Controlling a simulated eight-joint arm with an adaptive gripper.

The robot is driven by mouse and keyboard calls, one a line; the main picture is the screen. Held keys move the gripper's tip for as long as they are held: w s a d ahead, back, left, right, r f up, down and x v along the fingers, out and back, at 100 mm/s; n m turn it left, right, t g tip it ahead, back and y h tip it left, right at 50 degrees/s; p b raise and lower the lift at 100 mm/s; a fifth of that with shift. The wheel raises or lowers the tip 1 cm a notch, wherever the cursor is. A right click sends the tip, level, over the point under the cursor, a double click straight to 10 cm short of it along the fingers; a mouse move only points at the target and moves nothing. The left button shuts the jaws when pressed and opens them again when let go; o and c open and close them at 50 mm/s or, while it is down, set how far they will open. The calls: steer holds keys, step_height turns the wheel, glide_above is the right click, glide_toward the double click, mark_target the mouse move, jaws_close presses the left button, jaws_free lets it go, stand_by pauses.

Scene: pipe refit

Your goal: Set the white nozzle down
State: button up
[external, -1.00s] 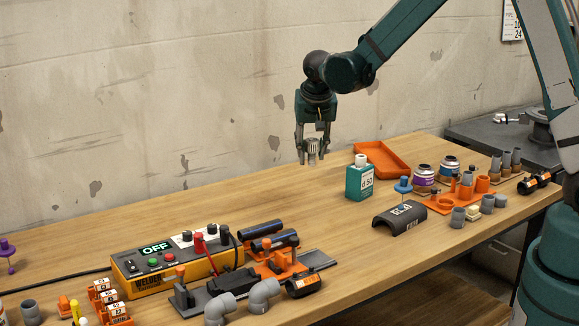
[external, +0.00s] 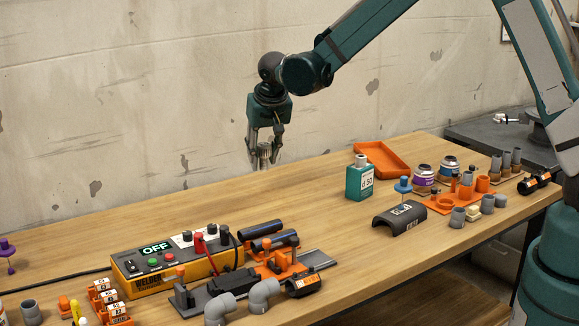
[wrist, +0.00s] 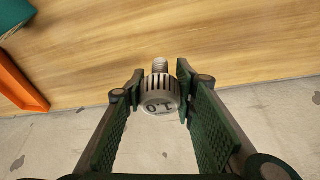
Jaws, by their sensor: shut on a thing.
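The white nozzle (wrist: 160,98) is a ribbed, pale cap with dark markings on its face and a narrower threaded end. My gripper (wrist: 158,92) is shut on it, with a green-padded finger on each side. In the external view my gripper (external: 264,160) points down near the back edge of the wooden bench (external: 340,175), in front of the wall. The nozzle (external: 264,152) shows small and greyish between the fingers there. It looks held above the bench; the exact height is hard to tell.
A teal bottle (external: 360,180) and an orange tray (external: 384,158) stand to the right. The welder box (external: 178,266) and dark pipes (external: 262,228) are at the front left.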

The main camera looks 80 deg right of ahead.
mark_target(264, 170)
steer(key=shift+f+b, duration=0.55)
steer(key=shift+f, duration=2.6)
steer(key=shift+f+b, duration=0.3)
steer(key=shift+f, duration=1.55)
steer(key=shift+f, duration=0.15)
steer(key=o, duration=0.7)
steer(key=shift+o, duration=0.6)
